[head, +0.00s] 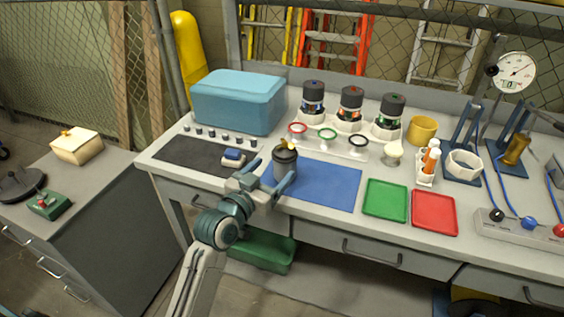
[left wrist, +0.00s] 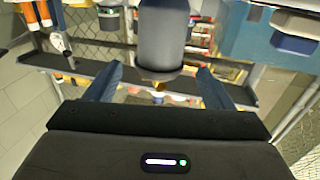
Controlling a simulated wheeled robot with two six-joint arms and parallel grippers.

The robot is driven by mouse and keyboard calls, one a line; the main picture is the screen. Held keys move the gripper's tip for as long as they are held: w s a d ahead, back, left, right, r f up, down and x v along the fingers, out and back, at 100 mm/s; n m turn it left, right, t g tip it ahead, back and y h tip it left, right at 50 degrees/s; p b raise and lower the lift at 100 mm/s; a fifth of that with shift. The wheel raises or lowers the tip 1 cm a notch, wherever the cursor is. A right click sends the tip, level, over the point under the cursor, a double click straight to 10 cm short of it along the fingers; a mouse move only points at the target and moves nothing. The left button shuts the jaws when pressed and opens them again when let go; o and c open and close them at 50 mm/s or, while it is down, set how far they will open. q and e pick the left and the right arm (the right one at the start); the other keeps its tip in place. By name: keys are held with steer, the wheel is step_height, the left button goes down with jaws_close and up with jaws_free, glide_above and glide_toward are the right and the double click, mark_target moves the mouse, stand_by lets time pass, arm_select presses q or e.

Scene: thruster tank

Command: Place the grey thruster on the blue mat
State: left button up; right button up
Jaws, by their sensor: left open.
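The grey thruster (head: 286,165) is a dark grey cylinder with a gold tip on top. It stands upright at the left end of the blue mat (head: 328,187), seemingly resting on it, though its base is partly hidden by my gripper. My left gripper (head: 275,168) is open, with one finger on each side of the thruster at its near side. In the left wrist view the thruster (left wrist: 163,35) shows upside down, centred between the open fingers and apart from both. My right gripper is not in view.
A blue case (head: 238,103) stands behind. Coloured rings on a stand (head: 327,141) are behind the blue mat. Green (head: 386,199) and red (head: 433,212) trays lie to its right.

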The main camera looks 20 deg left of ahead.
arm_select(q)
steer(key=shift+v, duration=1.75)
